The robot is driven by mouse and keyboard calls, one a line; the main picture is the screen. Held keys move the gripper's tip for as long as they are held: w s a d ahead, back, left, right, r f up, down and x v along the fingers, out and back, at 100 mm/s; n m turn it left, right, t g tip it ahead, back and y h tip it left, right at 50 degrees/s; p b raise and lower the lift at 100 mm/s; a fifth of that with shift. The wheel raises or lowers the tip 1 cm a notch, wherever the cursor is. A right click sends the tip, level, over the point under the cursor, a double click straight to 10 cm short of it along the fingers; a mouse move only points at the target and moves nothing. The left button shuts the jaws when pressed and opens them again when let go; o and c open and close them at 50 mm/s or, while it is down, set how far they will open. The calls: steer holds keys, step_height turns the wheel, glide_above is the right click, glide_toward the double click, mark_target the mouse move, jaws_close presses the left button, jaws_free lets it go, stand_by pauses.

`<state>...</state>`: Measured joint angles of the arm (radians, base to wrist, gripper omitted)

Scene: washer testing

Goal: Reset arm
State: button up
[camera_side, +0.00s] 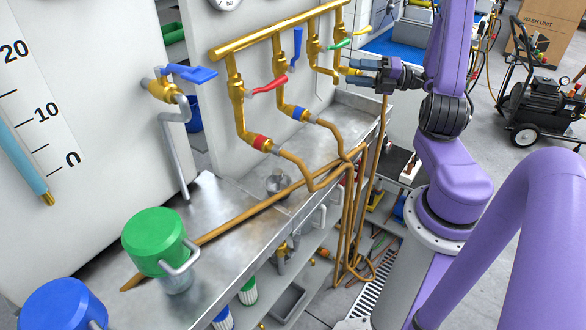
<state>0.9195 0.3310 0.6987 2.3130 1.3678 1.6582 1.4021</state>
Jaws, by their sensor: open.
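My gripper (358,72) is at the upper middle right, at the end of my purple arm. Its dark fingers point left, toward the brass pipework near the green-handled valve (340,44). The fingers are open, and I see nothing between them. The fingertips look close to the rightmost brass pipe, but I cannot tell whether they touch it. A red-handled valve (268,86) and an upright blue-handled valve (297,50) are on the pipework left of the gripper.
A steel bench (225,205) runs below the pipes. A green-lidded container (155,240) and a blue container (62,306) stand at its near left. Orange hoses (345,215) hang over the bench edge. A blue-handled tap (188,73) is on the wall. A black wash unit (540,100) stands far right.

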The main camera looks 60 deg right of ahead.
steer(key=s+a+n+g+y, duration=0.3)
steer(key=a+n+g+y, duration=0.2)
steer(key=a+n+g, duration=1.25)
steer(key=s+a+m+t+h, duration=0.1)
steer(key=s+a+m+h, duration=0.6)
steer(key=m, duration=0.9)
steer(key=s+a+m+h, duration=0.7)
steer(key=m, duration=0.9)
steer(key=shift+f+t, duration=0.15)
steer(key=shift+t, duration=0.2)
steer(key=shift+s+m, duration=0.1)
steer(key=shift+m, duration=0.15)
